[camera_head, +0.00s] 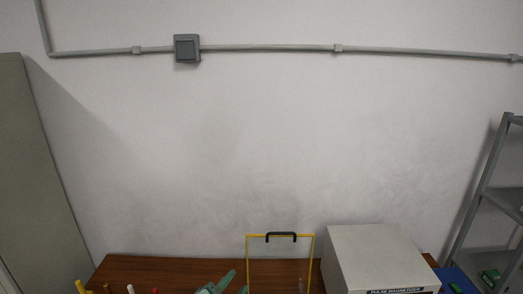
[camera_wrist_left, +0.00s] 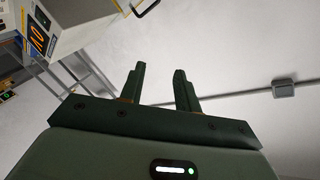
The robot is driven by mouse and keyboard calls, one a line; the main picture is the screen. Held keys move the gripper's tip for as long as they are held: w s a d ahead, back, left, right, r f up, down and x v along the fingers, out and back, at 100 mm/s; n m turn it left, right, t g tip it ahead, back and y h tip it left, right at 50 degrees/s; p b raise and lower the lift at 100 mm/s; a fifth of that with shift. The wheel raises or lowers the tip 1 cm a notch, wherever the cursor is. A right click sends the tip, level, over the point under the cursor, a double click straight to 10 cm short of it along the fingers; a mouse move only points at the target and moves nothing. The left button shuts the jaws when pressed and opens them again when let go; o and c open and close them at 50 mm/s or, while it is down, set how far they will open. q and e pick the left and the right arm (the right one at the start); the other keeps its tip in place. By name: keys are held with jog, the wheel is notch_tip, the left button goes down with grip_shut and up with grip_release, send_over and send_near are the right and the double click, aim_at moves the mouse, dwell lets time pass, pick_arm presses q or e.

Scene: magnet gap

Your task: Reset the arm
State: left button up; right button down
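My left gripper (camera_head: 237,281) shows at the bottom edge of the head view, with green fingers in front of the brown table and left of a yellow frame. Most of its arm is out of the picture. In the left wrist view the gripper (camera_wrist_left: 159,78) has its two dark green fingers apart. Nothing is between them, only the pale wall behind. My right gripper is in neither view.
The brown table (camera_head: 170,268) runs along the wall. On it stand the yellow frame (camera_head: 248,262) with a black handle (camera_head: 281,234) and a grey pulse magnetizer box (camera_head: 370,255). A metal shelf (camera_head: 480,190) is at right, a grey-green panel (camera_head: 40,170) at left.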

pick_arm(q)
jog(key=s+a+f+n+g+y, duration=0.25)
jog(key=s+a+g+y, duration=0.2)
jog(key=s+a, duration=0.7)
jog(key=s+a+f+n+g+y, duration=0.2)
jog(key=s+a+n+g+y, duration=0.3)
jog(key=s+a, duration=0.65)
jog(key=s+d+f+g+h+b, duration=0.15)
jog(key=f+b, duration=0.55)
jog(key=f, duration=1.3)
jog(key=s+d+f+b, duration=0.25)
jog(key=f+b, duration=0.45)
jog(key=f, duration=1.3)
jog(key=s+f+n+g+h+b, duration=0.1)
jog(key=s+f+b, duration=0.4)
jog(key=s+f, duration=0.5)
jog(key=s+f+n+g+h+b, duration=0.1)
jog(key=s+f+b, duration=0.5)
jog(key=f, duration=1.1)
jog(key=s+g, duration=0.1)
jog(key=s, duration=0.2)
jog(key=shift+s+f, duration=0.2)
jog(key=shift+s, duration=0.2)
